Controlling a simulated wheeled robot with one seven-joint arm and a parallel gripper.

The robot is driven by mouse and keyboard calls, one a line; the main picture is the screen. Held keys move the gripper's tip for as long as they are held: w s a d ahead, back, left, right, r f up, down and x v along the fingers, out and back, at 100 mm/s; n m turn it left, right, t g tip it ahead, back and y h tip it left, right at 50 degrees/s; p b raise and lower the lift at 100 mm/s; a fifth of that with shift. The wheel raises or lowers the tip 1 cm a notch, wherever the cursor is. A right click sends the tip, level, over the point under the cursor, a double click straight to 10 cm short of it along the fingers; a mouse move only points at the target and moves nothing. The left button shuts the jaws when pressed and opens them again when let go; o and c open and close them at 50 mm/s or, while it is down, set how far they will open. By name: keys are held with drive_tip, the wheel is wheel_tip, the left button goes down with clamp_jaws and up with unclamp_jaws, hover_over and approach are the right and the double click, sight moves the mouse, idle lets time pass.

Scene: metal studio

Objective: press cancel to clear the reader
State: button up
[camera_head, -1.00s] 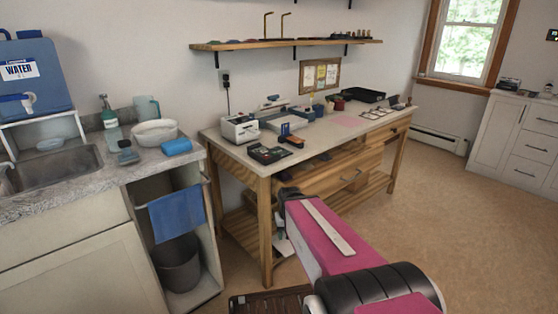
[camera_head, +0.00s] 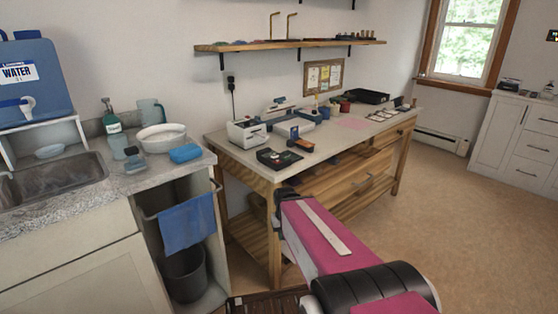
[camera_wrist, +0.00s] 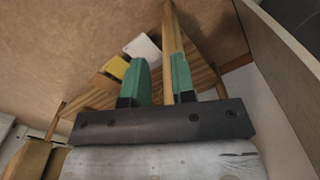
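A dark, flat, box-like device (camera_head: 279,158) with a small red patch lies at the front left corner of the workbench; it may be the reader, but its keys and a cancel button are too small to make out. Just right of it is a small orange and dark device (camera_head: 301,145). My gripper, seen in the wrist view (camera_wrist: 161,78), has two green fingers standing apart with nothing held between them. It is low beside the bench's wooden frame, below the top. In the head view my arm hides it.
A white machine (camera_head: 247,132) stands behind the dark device on the workbench (camera_head: 226,141). A sink counter (camera_head: 62,205) with a hanging blue towel (camera_head: 187,223) is at left. A shelf (camera_head: 290,44) hangs above the bench. Floor at right (camera_head: 455,215) is clear.

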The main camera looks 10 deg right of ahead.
clamp_jaws()
idle(1.4)
